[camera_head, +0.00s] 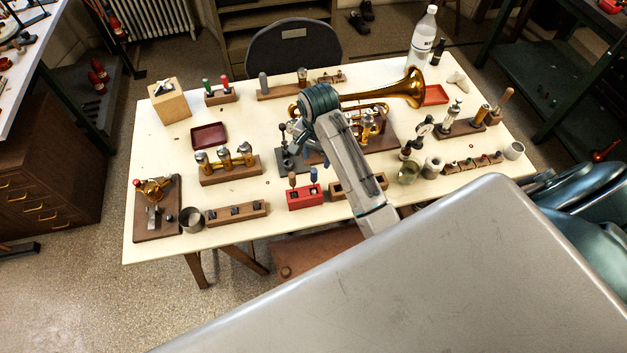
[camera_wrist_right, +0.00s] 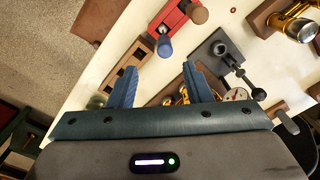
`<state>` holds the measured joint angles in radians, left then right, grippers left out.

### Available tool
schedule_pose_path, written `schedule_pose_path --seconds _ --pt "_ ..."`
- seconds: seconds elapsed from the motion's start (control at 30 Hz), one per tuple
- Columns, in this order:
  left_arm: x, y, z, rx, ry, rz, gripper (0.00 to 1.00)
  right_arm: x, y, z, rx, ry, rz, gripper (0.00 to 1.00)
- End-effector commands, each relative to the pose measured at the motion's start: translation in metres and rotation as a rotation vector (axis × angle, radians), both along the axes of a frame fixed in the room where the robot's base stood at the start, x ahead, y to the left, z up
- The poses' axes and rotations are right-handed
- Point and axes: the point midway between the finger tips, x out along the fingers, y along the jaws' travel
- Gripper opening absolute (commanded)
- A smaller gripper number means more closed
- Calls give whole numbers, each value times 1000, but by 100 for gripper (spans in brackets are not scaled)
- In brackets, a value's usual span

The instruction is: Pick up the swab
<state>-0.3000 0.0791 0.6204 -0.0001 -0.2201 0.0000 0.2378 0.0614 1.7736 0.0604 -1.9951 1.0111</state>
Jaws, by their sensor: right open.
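I cannot tell for certain which item is the swab. Two upright handles, one brown (camera_head: 292,180) and one blue (camera_head: 313,174), stand in a red block (camera_head: 305,197) near the table's front edge. In the right wrist view the blue handle (camera_wrist_right: 165,47) and brown handle (camera_wrist_right: 198,14) show just beyond my fingers. My right gripper (camera_head: 313,157) is over the middle of the table, behind the red block. In the right wrist view its two blue fingers (camera_wrist_right: 160,76) are apart with nothing gripped between them. My left gripper is not in view.
A brass horn (camera_head: 405,90) lies behind my right arm. A dark stand with a black knob (camera_wrist_right: 229,58) and a slotted wooden block (camera_wrist_right: 128,62) are close to the fingers. A tall bottle (camera_head: 422,38) stands at the back right.

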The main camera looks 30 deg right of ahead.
Motion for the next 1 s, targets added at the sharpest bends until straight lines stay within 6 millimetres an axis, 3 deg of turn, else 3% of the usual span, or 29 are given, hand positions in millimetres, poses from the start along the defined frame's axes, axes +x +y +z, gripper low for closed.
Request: schedule_pose_path --seconds 0.17,0.43,0.77,1.0 --pt "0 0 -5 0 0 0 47 9 1 0 5 15 -42 45" --pt "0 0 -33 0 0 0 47 8 2 -31 5 18 -41 45" --pt "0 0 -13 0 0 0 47 7 5 -62 7 22 -40 45" --pt "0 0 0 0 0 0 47 7 6 -97 5 19 -40 45"
